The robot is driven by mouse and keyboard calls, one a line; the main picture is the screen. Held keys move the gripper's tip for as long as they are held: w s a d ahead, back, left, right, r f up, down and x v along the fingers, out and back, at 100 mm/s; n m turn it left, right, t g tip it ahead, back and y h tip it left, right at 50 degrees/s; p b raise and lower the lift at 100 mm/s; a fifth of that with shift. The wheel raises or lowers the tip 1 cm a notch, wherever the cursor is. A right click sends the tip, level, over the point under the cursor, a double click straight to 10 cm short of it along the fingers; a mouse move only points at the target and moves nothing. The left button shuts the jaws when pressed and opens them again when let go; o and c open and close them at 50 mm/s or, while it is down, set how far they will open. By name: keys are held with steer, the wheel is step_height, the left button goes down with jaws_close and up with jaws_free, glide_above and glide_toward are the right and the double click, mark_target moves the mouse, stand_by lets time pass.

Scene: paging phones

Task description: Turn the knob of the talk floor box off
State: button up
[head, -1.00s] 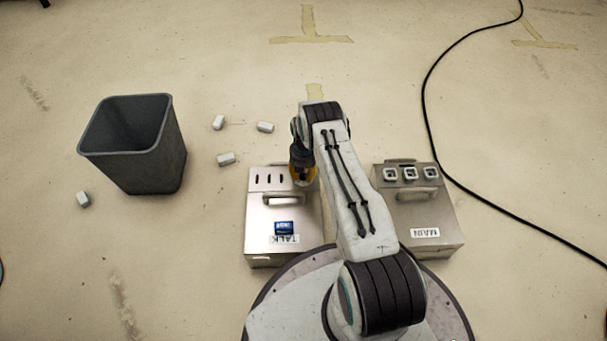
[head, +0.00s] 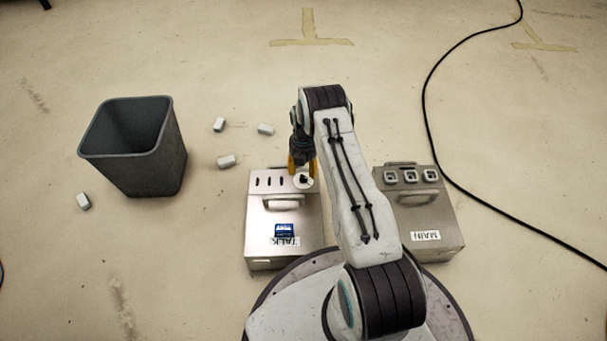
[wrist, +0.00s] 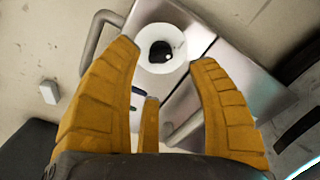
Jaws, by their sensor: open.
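The talk floor box (head: 262,215) is a pale metal box left of my arm, with a TALK label (head: 290,242) and a handle (head: 283,202). Its knob (head: 304,181) is black on a round white dial at the box's far right corner. In the wrist view the knob (wrist: 162,49) shows between the fingertips, beyond them. Its setting is too small to read. My gripper (head: 302,170) is open and empty at the dial, yellow fingers apart. In the wrist view my gripper (wrist: 165,56) has a finger either side of the dial; contact cannot be told.
The MAIN box (head: 422,215) stands right of my arm, with square switches on top. A dark bin (head: 150,165) stands at the left, with several small white blocks (head: 226,161) around. A black cable (head: 426,110) curves on the right. The far floor is mostly clear.

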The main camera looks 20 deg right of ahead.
step_height(320, 180, up, 7)
steer(key=shift+f, duration=0.2)
stand_by(0.6)
step_height(320, 180, up, 24)
steer(key=m+p, duration=0.5)
steer(key=p, duration=0.5)
glide_above(303, 177)
steer(key=s+a, duration=0.2)
steer(key=a, duration=0.1)
steer(key=s+a+r+m+t+p, duration=0.1)
steer(key=s+r+m+p, duration=0.3)
steer(key=r, duration=0.6)
steer(key=s+a+r+m+t+p, duration=0.1)
steer(key=s+a+r+p, duration=0.1)
steer(key=r+p, duration=0.65)
steer(key=s+a+r+m+p, duration=0.2)
steer(key=s+r+m+p, duration=0.4)
steer(key=s+r+p, duration=0.4)
steer(key=s+a+r+m+t+p, duration=0.1)
steer(key=s+a+r+m+p, duration=0.2)
steer(key=s+r, duration=1.2)
steer(key=shift+r+m+p, duration=1.7)
steer(key=shift+r+p, duration=1.7)
steer(key=shift+r, duration=0.9)
steer(key=shift+a, duration=0.1)
